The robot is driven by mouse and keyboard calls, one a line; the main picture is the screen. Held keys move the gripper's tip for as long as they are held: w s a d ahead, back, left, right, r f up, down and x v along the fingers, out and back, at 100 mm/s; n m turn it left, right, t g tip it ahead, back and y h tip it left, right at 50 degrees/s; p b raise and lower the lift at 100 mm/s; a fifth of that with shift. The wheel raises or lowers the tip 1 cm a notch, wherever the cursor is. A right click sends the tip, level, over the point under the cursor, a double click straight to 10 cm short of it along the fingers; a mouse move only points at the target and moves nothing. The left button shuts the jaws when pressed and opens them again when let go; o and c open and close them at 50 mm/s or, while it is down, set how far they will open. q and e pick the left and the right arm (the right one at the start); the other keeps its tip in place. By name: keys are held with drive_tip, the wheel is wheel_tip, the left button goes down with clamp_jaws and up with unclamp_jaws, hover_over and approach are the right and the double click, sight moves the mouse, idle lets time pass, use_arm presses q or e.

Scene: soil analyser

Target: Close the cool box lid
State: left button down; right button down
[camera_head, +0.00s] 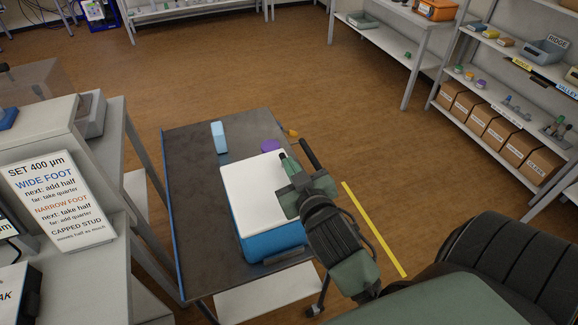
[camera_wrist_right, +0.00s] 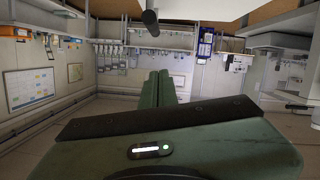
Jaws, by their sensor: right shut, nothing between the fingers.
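The cool box (camera_head: 272,244) is blue and stands on the dark top of a cart. Its white lid (camera_head: 250,188) lies over the top of the box and looks flat or nearly so; I cannot tell if it is fully seated. My right gripper (camera_head: 284,160) is above the lid's right side, its green fingers shut and empty. It hides part of the lid's right edge, and I cannot tell if it touches the lid. The fingers also show together in the right wrist view (camera_wrist_right: 158,88). My left gripper is not in view.
The cart top (camera_head: 195,215) also holds a light blue block-shaped item (camera_head: 219,137), a purple round item (camera_head: 270,146) and a small orange item (camera_head: 293,133). A bench with a sign (camera_head: 58,200) stands at the left. Shelves with boxes (camera_head: 500,135) are at the right.

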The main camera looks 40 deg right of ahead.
drive_tip(key=w+f, duration=0.1)
drive_tip(key=w+d+f, duration=0.1)
drive_tip(key=w+f+p, duration=0.1)
drive_tip(key=w, duration=0.1)
drive_tip(key=shift+d+f, duration=0.15)
drive_tip(key=shift+d, duration=0.25)
drive_tip(key=shift+s+d+f, duration=0.15)
drive_tip(key=shift+d+f, duration=0.05)
drive_tip(key=shift+f, duration=0.6)
